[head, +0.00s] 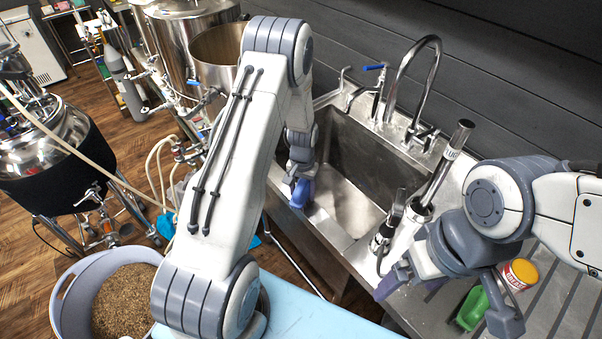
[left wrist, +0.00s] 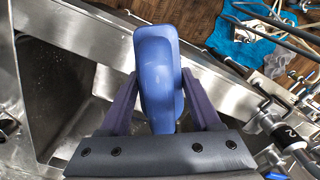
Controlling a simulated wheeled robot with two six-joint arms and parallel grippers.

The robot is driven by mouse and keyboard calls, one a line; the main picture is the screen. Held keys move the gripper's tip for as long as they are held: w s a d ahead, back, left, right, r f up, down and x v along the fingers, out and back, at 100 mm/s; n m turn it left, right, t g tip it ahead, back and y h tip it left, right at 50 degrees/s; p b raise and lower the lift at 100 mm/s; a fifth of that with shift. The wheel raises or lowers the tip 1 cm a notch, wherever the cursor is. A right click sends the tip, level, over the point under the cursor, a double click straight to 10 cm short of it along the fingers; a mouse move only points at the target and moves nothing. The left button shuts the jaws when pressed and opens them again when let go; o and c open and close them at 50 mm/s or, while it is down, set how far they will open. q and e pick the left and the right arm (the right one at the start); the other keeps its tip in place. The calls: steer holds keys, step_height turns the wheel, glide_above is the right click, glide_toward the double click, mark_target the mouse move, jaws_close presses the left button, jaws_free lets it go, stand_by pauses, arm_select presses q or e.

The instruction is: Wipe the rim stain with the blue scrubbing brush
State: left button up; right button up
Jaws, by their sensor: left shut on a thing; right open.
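My left gripper (head: 297,182) is over the front rim of the steel sink (head: 330,247). It is shut on the blue scrubbing brush (head: 303,194). In the left wrist view the brush (left wrist: 158,80) stands between the two purple fingers, above the steel rim (left wrist: 80,42). I cannot tell whether the brush touches the rim. I cannot make out the rim stain in either view; the arm and brush hide part of the rim. My right gripper (head: 450,298) is open and empty above the drainboard at the right.
A tall curved faucet (head: 428,55) rises behind the sink. A green scoop (head: 472,308) and a yellow-red jar (head: 519,274) are on the ribbed drainboard. A grain bucket (head: 78,305) stands lower left. Steel kettles (head: 190,30) stand behind the left arm.

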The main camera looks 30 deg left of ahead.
mark_target(301, 181)
arm_select(q)
step_height(301, 181, up, 2)
steer(key=shift+s+a, duration=0.1)
steer(key=shift+a+r+p, duration=0.2)
steer(key=shift+r+p, duration=0.45)
steer(key=shift+p, duration=0.15)
steer(key=shift+d+r+p, duration=0.1)
steer(key=shift+r+p, duration=1.1)
steer(key=shift+r, duration=0.55)
arm_select(e)
steer(key=shift+a+r, duration=0.15)
steer(key=shift+r, duration=1.05)
steer(key=shift+a+r, duration=0.1)
steer(key=shift+r, duration=1.05)
